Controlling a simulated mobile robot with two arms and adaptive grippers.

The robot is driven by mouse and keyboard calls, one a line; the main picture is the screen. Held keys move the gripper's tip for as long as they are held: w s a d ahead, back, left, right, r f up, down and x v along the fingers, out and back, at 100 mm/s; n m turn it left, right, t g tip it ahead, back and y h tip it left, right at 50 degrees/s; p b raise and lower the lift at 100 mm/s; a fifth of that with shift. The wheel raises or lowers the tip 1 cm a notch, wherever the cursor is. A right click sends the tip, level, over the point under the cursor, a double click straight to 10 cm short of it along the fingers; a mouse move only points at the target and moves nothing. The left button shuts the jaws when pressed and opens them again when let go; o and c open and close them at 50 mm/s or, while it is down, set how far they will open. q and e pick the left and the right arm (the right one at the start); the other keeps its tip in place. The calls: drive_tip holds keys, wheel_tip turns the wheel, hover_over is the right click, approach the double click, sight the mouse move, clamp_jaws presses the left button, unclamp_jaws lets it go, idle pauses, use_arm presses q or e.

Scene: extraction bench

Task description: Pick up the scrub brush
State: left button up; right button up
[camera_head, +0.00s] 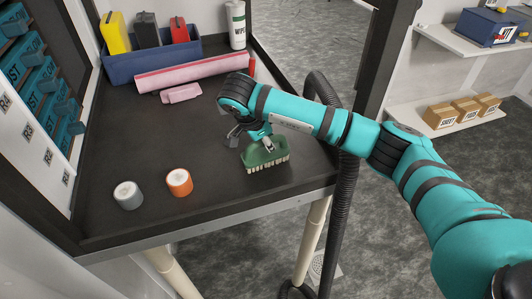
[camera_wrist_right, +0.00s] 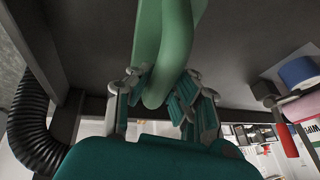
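The scrub brush (camera_head: 265,153) is green with pale bristles, near the right front of the dark bench (camera_head: 215,205). Its bristles face down. I cannot tell whether they touch the bench top. My right gripper (camera_head: 256,135) is over the brush, with my teal arm reaching in from the right. In the right wrist view, the green handle (camera_wrist_right: 165,60) runs between the finger pads of my right gripper (camera_wrist_right: 158,92). The pads lie against both sides of it, so the gripper looks shut on the handle. My left gripper is not in view.
A pink roll (camera_head: 195,72), a blue bin (camera_head: 155,62) and a wipes canister (camera_head: 236,25) are at the back. A black hose (camera_head: 335,190) hangs along the right edge.

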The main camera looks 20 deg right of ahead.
clamp_jaws()
wheel_tip(320, 180, up, 9)
drive_tip(key=b, duration=0.3)
drive_tip(key=shift+r, duration=0.55)
drive_tip(key=shift+c, duration=0.2)
unclamp_jaws()
clamp_jaws()
